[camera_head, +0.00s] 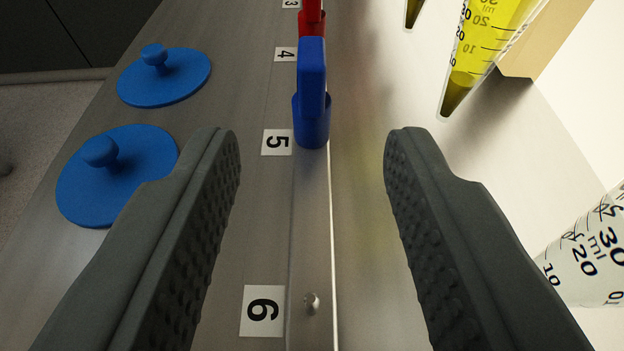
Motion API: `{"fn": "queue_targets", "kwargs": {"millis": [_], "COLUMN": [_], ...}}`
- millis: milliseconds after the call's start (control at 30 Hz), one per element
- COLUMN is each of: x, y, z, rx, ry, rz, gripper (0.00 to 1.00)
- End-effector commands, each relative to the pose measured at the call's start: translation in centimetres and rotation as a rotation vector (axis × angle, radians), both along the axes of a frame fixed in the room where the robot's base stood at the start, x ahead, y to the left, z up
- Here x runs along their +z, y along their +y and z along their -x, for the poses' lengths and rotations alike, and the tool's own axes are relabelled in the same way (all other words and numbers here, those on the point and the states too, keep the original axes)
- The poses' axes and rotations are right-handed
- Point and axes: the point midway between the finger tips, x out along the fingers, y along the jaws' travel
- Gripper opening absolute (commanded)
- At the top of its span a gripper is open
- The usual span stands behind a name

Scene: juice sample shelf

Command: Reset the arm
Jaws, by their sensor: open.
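My gripper (312,150) is open and empty, with its two dark grey ridged fingers apart on either side of a metal rail (311,230). Between and beyond the fingertips, a blue clip or handle (311,75) sits on the rail near the label 5 (277,142). A red one (311,20) is behind it near the label 4 (285,54). Neither finger touches them in this view. The rest of my arm is out of view.
Two blue round lids with knobs, a far one (180,82) and a nearer one (140,160), lie at left. The left finger partly overlaps the nearer lid. Graduated tubes, one with yellow liquid (490,35) and one clear (590,260), hang at right. The label 6 (262,311) is near a bare rail stretch.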

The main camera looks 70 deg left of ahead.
Motion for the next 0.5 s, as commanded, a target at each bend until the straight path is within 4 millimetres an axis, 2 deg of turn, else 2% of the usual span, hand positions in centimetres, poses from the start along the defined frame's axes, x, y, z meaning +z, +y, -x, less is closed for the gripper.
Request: {"fn": "queue_targets", "kwargs": {"millis": [200,367,500], "x": [0.5,0.6,2.1], "y": [-1.6,-1.8,-1.6], "z": [0.5,0.7,0.5], "rx": [-0.001,-0.002,-0.039], "ry": [0.0,-0.002,-0.048], "rz": [0.0,0.0,0.002], "gripper": [0.41,0.41,0.41]}}
